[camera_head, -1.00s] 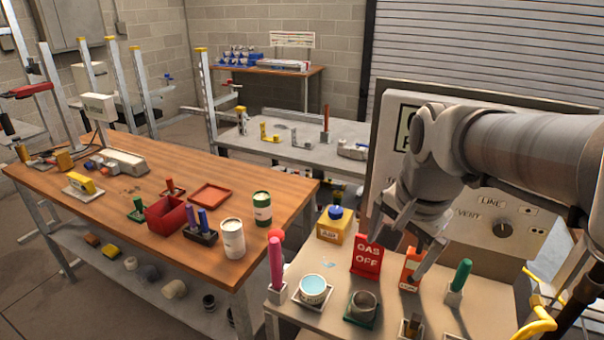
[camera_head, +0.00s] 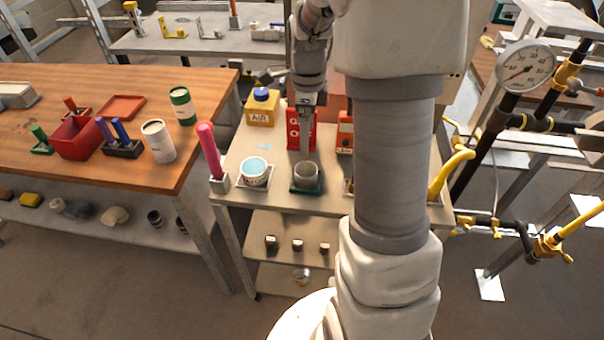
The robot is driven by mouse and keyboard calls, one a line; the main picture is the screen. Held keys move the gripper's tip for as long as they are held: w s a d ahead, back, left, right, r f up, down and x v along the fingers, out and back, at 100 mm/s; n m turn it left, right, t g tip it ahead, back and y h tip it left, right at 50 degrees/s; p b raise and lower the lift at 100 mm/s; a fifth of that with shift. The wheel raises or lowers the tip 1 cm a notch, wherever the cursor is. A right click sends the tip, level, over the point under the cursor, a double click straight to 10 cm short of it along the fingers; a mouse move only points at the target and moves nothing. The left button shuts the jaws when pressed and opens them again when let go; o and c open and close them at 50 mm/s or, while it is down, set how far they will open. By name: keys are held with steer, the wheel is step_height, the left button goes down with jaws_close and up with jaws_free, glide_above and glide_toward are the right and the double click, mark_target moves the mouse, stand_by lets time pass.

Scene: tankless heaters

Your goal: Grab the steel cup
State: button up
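The steel cup (camera_head: 306,174) is a small grey round cup. It stands upright on a dark green square base near the front of the metal bench (camera_head: 275,200). My gripper (camera_head: 304,148) points down just above and behind the cup, in front of the red GAS OFF sign (camera_head: 293,130). Its fingers line up edge-on to the camera, so the gap between them is hidden. I cannot tell whether a fingertip touches the cup's far rim.
A white cup with a blue top (camera_head: 254,172) stands left of the steel cup, with a pink-handled tool (camera_head: 209,150) beyond it. A yellow container (camera_head: 262,106) is at the back. My arm hides the bench's right part. Gas pipes (camera_head: 480,150) stand to the right.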

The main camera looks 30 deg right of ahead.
glide_above(306, 170)
steer(key=s, duration=0.2)
steer(key=f, duration=0.5)
steer(key=a+f, duration=0.1)
steer(key=f, duration=0.1)
steer(key=shift+f+b, duration=0.15)
steer(key=shift+b, duration=0.2)
steer(key=shift+s+a+f, duration=0.1)
steer(key=shift+s+f, duration=0.05)
steer(key=shift+f, duration=2.55)
steer(key=c, duration=1.5)
steer(key=shift+r, duration=0.1)
